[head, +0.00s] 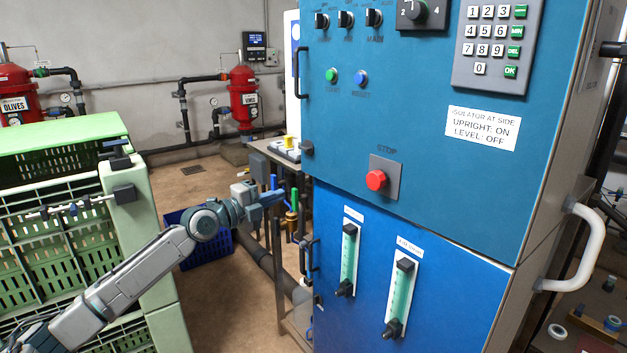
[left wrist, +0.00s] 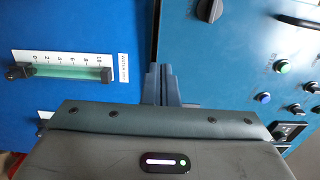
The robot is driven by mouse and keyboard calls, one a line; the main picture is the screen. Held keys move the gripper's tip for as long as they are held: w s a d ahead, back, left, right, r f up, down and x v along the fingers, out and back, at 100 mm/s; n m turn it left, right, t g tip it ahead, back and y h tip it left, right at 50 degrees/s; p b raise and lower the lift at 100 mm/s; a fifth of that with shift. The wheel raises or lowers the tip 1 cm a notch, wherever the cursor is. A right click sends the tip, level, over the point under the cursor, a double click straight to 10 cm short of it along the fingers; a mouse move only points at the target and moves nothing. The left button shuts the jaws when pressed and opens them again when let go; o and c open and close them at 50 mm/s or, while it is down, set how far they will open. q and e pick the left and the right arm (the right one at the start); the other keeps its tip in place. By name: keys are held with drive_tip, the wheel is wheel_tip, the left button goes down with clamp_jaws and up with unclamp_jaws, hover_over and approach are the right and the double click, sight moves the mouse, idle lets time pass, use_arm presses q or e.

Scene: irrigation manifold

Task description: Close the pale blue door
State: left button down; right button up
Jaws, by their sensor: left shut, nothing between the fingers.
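The cabinet has two blue fronts, and neither is clearly pale. The upper teal-blue front (head: 420,170) carries knobs, buttons and a keypad. The lower, brighter blue front (head: 370,290) carries two green gauges. I cannot tell which is the pale blue door, or whether either stands ajar. My left gripper (head: 277,197) is shut and empty, just left of the cabinet's left edge, near the seam height. In the left wrist view, its fingers (left wrist: 161,80) overlap the seam between the lower front (left wrist: 75,25) and upper front (left wrist: 220,60); contact cannot be told. My right gripper is not in view.
Black handles (head: 297,75) and (head: 304,258) project along the cabinet's left edge. A red stop button (head: 376,180) sits low on the upper front. A white handle (head: 584,250) is on the right side. Green crates (head: 120,190) stand left. Pipes and a bench (head: 276,150) are behind my gripper.

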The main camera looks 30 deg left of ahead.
use_arm(q)
drive_tip(key=p, duration=0.6)
approach(322, 179)
drive_tip(key=x, duration=0.5)
drive_tip(key=shift+w+d+r, duration=0.1)
drive_tip(key=shift+d, duration=0.05)
drive_tip(key=shift+w, duration=0.4)
drive_tip(key=shift+w+d, duration=0.2)
drive_tip(key=shift+w, duration=0.15)
